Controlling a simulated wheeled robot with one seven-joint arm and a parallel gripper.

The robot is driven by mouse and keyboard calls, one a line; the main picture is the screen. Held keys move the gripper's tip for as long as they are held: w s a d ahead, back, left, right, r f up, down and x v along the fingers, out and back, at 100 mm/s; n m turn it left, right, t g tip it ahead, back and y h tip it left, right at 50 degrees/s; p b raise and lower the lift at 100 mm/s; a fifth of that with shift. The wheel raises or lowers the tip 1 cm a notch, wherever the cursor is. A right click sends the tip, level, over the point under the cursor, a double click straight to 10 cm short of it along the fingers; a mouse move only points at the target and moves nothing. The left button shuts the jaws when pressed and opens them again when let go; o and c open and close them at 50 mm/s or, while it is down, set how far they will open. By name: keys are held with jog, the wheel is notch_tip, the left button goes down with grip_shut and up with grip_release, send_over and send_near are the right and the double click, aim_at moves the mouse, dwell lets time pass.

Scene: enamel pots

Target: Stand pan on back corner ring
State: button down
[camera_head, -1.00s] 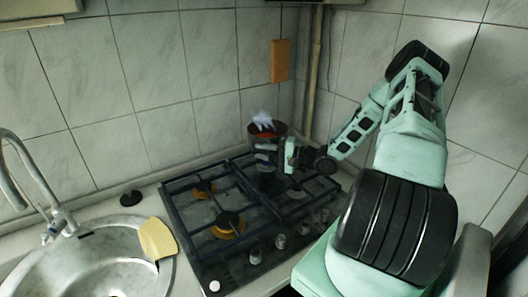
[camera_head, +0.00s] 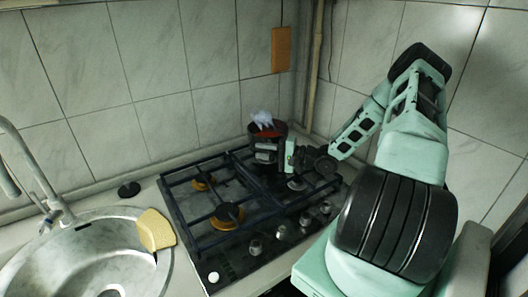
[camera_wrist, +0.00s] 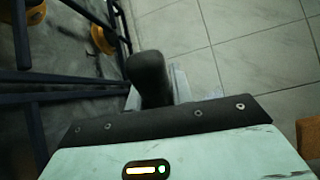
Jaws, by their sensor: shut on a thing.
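The pan (camera_head: 281,128), dark with a reddish-orange inside, is over the back right corner of the hob, beside the wall corner. It looks upright. My gripper (camera_head: 266,152) is at its near side, shut on it. I cannot tell whether the pan's base touches the grate. The back corner ring is hidden behind the pan and gripper. In the wrist view a dark rounded piece (camera_wrist: 149,78) stands in front of my gripper's body; I cannot tell whether it is a finger or part of the pan.
The black hob (camera_head: 190,226) has grates, yellowish burners (camera_head: 228,214) at left and knobs along its front. A sink (camera_head: 95,262) with a yellow cloth or sponge (camera_head: 156,230) is at left. A white crumpled thing (camera_head: 263,116) shows at the pan's top. A pipe (camera_head: 314,70) runs down the corner.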

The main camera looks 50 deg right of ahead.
jog(key=shift+f+b, duration=0.3)
jog(key=shift+f, duration=0.1)
jog(key=c, duration=1.2)
grip_release()
jog(key=shift+o, duration=0.3)
jog(key=shift+f, duration=0.15)
jog(key=b+v, duration=0.4)
jog(key=v, duration=1.3)
jog(key=shift+s, duration=0.15)
jog(key=shift+d, duration=0.15)
